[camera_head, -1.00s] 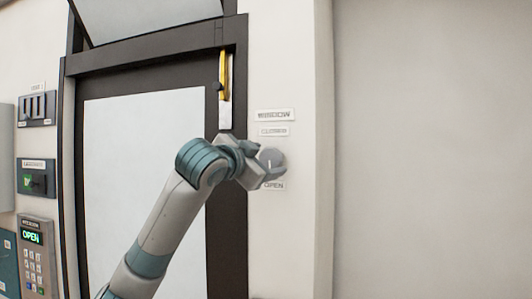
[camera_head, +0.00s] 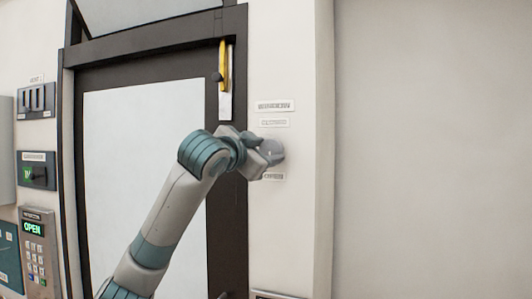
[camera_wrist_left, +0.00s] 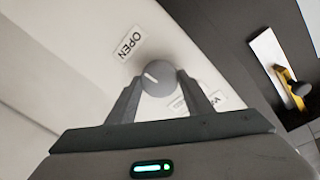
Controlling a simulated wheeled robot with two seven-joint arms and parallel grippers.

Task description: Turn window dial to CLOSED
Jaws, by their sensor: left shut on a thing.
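The window dial (camera_head: 277,149) is a round grey knob on the white wall, right of the dark door frame. In the left wrist view the dial (camera_wrist_left: 158,75) shows a short white mark on its left side. My left gripper (camera_head: 266,151) is shut on the dial, one finger on each side. The OPEN label (camera_wrist_left: 130,43) is below the dial on the wall, and the CLOSED label (camera_head: 274,123) is above it. The WINDOW label (camera_head: 274,106) is higher still. In the left wrist view a finger partly hides the upper labels. My right gripper is not in view.
A dark-framed door with a white panel (camera_head: 140,170) stands left of the dial. A yellow handle (camera_head: 224,66) on a white plate is on its frame. A keypad (camera_head: 36,245) reading OPEN and switch boxes are at the far left. Bare wall lies to the right.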

